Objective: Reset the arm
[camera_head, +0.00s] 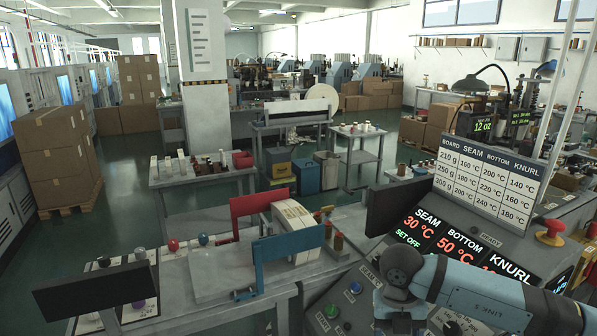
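My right arm (455,286) comes in from the lower right, over the front of the control panel. Its dark grey wrist joint (402,263) bends downward, and the fingers lie below the bottom edge. My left arm and gripper do not show. The sloped control panel has a dark display (447,243) reading SEAM 30 °C, BOTTOM 50 °C and a KNURL value partly hidden by my arm. A green button (332,311) and a blue button (356,288) are left of the wrist. A settings board (489,184) stands above the display.
A red emergency knob (550,230) is at the panel's right. Left of the panel, a machine table carries a red bracket (262,202), a blue bracket (290,246) and a cream block (297,225). Tables with cups stand behind; boxes (57,160) are stacked at left.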

